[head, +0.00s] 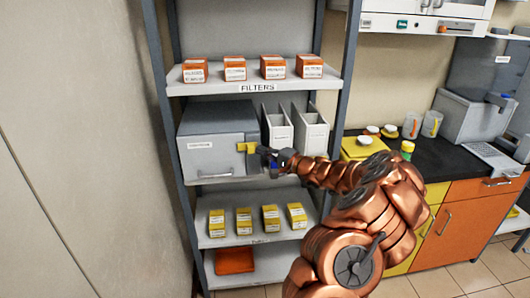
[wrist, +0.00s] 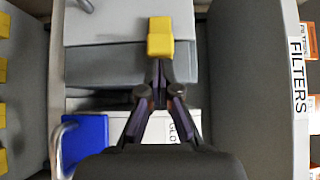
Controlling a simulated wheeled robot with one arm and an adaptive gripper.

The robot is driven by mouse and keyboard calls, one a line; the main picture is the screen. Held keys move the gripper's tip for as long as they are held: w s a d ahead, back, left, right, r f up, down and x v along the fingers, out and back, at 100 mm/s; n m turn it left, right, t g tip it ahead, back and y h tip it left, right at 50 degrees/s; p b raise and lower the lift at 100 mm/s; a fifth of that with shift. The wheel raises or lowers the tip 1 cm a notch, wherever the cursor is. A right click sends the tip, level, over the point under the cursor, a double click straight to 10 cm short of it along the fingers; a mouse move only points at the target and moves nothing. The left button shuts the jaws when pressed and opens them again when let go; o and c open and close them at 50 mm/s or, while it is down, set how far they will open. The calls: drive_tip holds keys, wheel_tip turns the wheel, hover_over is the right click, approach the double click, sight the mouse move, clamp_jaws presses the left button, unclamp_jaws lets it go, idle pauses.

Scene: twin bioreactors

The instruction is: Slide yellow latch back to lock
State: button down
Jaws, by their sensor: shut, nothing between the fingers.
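A grey box (head: 205,127) with a white front label sits on the middle shelf. Its yellow latch (head: 246,147) is at the right end of its front. The latch also shows as a yellow block in the wrist view (wrist: 160,38), over the edge between two grey parts of the box. My gripper (head: 263,150) is just right of the latch in the head view. In the wrist view my gripper (wrist: 158,65) is shut and empty, its fingertips right at the near edge of the latch. I cannot tell whether they touch it.
White file holders (head: 278,130) stand right of the box, with a blue item (wrist: 85,140) close to my fingers. Orange boxes (head: 235,68) stand on the FILTERS shelf (head: 190,88) above, yellow boxes (head: 243,221) below. A rack post (head: 345,75) and the black counter (head: 440,150) are to the right.

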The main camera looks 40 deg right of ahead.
drive_tip(key=d+b+v, duration=0.2)
drive_tip(key=b+v, duration=0.1)
drive_tip(key=v, duration=0.9)
drive_tip(key=shift+d, duration=0.3)
drive_tip(key=shift+w+r, duration=0.1)
